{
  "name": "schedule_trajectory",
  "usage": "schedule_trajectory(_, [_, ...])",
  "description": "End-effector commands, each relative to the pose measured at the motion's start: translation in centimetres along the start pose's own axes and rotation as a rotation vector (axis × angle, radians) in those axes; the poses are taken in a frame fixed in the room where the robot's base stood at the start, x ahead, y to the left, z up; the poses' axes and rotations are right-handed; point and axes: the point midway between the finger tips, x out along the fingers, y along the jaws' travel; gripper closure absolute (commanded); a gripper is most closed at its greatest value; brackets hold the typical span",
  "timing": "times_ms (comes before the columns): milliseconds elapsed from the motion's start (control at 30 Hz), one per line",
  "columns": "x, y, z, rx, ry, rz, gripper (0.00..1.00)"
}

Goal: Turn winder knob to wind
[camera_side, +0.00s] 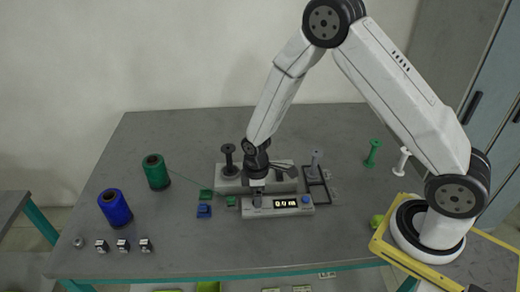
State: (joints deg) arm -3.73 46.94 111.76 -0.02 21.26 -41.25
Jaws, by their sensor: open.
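The winder (268,207) is a light grey unit in the middle of the table, with a lit digital display (285,203) on its front and a blue button (306,199) at the right end. A small dark knob (257,199) stands on its front left part. My gripper (258,187) points down just above this knob, with its jaws open. At this size I cannot tell whether the fingers touch the knob. A green thread spool (156,172) stands at the left, and its thread runs right toward the small green blocks (206,194) beside the winder.
A blue spool (115,207) and several small metal pieces (123,245) are at the front left. A dark bobbin (229,160) stands behind the winder. A grey bobbin (316,163), a green bobbin (373,153) and a white bobbin (402,161) stand right.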

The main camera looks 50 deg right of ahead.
Motion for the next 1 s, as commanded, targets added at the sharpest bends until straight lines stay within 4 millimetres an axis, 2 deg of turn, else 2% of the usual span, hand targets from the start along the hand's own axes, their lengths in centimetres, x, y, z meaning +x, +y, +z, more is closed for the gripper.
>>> schedule_trajectory(200, [1.3,0.0,0.1,0.0,-0.001,-0.001,0.15])
schedule_trajectory(567, [1.6,0.0,0.0,0.0,0.0,0.0,0.15])
schedule_trajectory(667, [1.6,0.0,0.0,0.0,0.0,0.0,0.43])
schedule_trajectory(833, [1.6,0.0,0.0,0.0,0.0,0.0,0.97])
schedule_trajectory(867, [1.6,0.0,0.0,0.0,0.0,0.0,1.0])
schedule_trajectory(1000, [1.6,0.0,0.0,0.003,0.0,0.0,1.0])
